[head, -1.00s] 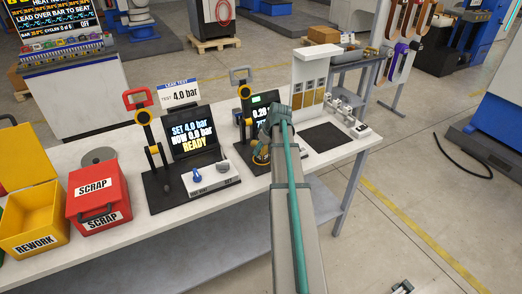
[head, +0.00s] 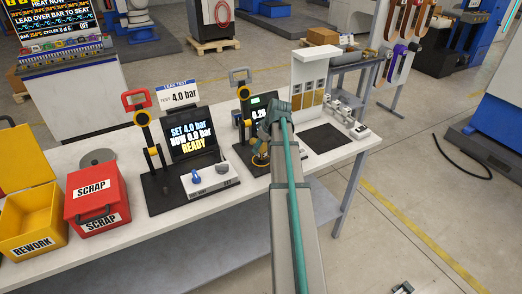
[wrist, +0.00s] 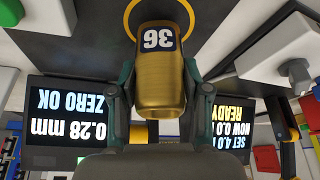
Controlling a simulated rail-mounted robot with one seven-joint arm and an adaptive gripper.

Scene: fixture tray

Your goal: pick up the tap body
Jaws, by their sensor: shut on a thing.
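The tap body shows in the wrist view as a brass cylinder (wrist: 160,85) with a white 36 on a dark label. My gripper (wrist: 150,100) has one grey-green finger on each side of it and is shut on it. A yellow ring on a dark plate (wrist: 160,12) lies behind its upper end in that view. I cannot tell whether the body touches the plate. In the head view, my gripper (head: 262,148) is at the gauge station, and my arm hides most of the body.
The gauge screen (wrist: 65,125) reads 0.28 mm, ZERO OK. The leak test station (head: 188,130) stands to the left, with a red scrap bin (head: 97,190) and yellow rework bin (head: 32,222) beyond. A dark mat (head: 325,138) and several metal parts (head: 348,118) lie to the right.

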